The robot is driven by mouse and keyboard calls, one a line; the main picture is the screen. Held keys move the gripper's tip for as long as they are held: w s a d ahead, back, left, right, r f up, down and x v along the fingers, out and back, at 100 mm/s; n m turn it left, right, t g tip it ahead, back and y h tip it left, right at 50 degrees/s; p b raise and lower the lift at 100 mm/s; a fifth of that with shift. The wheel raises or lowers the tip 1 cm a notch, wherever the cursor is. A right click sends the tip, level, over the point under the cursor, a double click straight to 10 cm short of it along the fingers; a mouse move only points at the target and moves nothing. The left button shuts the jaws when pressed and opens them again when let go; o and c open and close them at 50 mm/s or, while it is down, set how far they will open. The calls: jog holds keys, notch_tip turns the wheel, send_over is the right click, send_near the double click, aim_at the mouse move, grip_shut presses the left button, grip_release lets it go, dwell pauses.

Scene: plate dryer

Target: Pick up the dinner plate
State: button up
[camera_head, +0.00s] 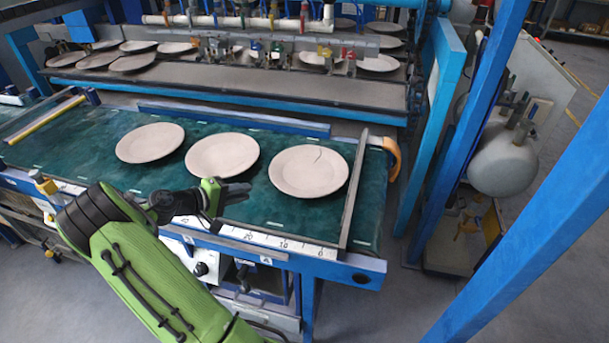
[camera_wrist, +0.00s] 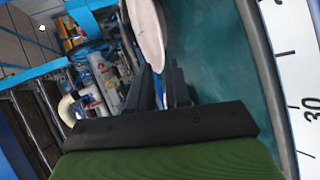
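Three pale round plates lie in a row on the green table surface: a left plate (camera_head: 150,142), a middle plate (camera_head: 222,155) and a right plate (camera_head: 308,171) with a thin dark line near its top. My gripper (camera_head: 240,192) is low over the table's front edge, just below the middle plate in the picture and left of the right plate, with its fingers pointing right. In the wrist view the gripper (camera_wrist: 160,82) has two dark fingers with a gap between them. A plate rim (camera_wrist: 148,32) shows beyond the fingertips; I see no grip on it.
A ruler strip (camera_head: 265,239) runs along the table's front edge. A metal bar (camera_head: 353,195) with an orange handle (camera_head: 392,158) crosses the right end. Blue posts (camera_head: 476,115) stand on the right. A rack behind (camera_head: 240,83) holds several more plates.

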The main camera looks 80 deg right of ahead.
aim_at(277, 186)
jog(key=b+x, duration=0.2)
jog(key=x, duration=1.3)
jog(key=shift+s+a+b, duration=0.1)
jog(key=shift+b, duration=0.3)
jog(key=shift+c, duration=0.2)
grip_shut()
notch_tip(277, 186, up, 10)
jog(key=p, duration=0.2)
jog(key=shift+r+p, duration=0.15)
jog(key=shift+p, duration=0.2)
